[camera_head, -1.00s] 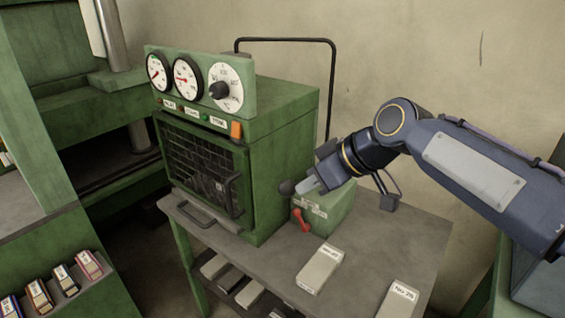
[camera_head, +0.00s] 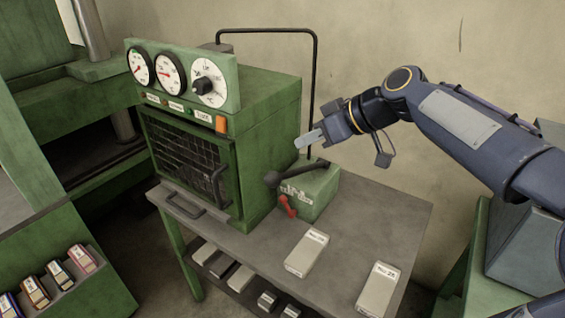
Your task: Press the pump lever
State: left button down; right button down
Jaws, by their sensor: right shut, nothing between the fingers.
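The pump is a small green box (camera_head: 316,192) on the grey table, beside the green oven. Its dark lever (camera_head: 290,172) lies across the top of the box, with a round black knob at its left end. A red handle (camera_head: 287,206) is on the front of the box. My right gripper (camera_head: 302,141) is shut and empty. It is above the lever, apart from it, with its fingertips pointing left. My left gripper is not in view.
The green oven (camera_head: 272,108) with dials stands left of the pump, with a bent black pipe (camera_head: 314,60) behind. Two pale labelled blocks (camera_head: 307,254) (camera_head: 379,290) lie on the table (camera_head: 345,240) in front.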

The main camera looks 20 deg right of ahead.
jog(key=w+a+f+p, duration=0.1)
jog(key=w+a+f, duration=0.2)
jog(key=f, duration=0.4)
jog(key=shift+w+a+f, duration=0.2)
jog(key=shift+a+f, duration=0.2)
jog(key=shift+a, duration=0.25)
